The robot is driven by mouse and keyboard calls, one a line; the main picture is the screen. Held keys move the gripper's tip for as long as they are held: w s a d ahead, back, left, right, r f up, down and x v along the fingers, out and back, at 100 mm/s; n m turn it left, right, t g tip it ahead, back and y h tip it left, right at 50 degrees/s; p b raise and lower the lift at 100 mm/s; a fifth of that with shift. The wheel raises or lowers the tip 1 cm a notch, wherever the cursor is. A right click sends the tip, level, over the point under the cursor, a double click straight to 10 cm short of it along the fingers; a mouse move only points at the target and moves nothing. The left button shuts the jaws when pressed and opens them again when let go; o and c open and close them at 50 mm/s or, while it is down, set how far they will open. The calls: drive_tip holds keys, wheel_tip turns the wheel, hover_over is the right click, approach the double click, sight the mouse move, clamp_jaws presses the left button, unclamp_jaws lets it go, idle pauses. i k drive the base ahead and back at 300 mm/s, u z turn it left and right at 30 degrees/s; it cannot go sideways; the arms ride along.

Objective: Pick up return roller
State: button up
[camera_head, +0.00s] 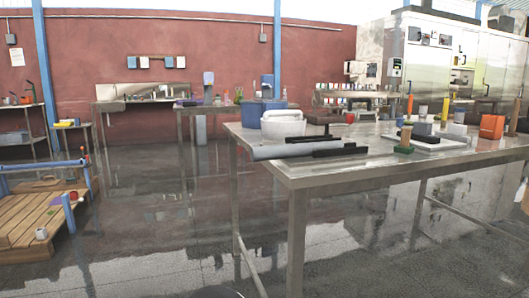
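A long grey cylinder (283,151), which looks like the return roller, lies on its side near the front left corner of the metal table (330,172). Its left end is close to the table's left edge. A black bar (341,151) is at its right end; I cannot tell whether they touch. Another black bar (313,138) lies just behind. My gripper is not in view.
A white tub (283,124) stands behind the cylinder. A green-based post (404,140), a white board (437,141) with grey blocks and an orange box (492,126) stand to the right. Open wet-looking floor (165,215) lies left of the table.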

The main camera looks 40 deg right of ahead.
sight(259, 153)
drive_tip(key=u, duration=0.15)
drive_tip(key=i, duration=0.7)
drive_tip(key=z, duration=1.75)
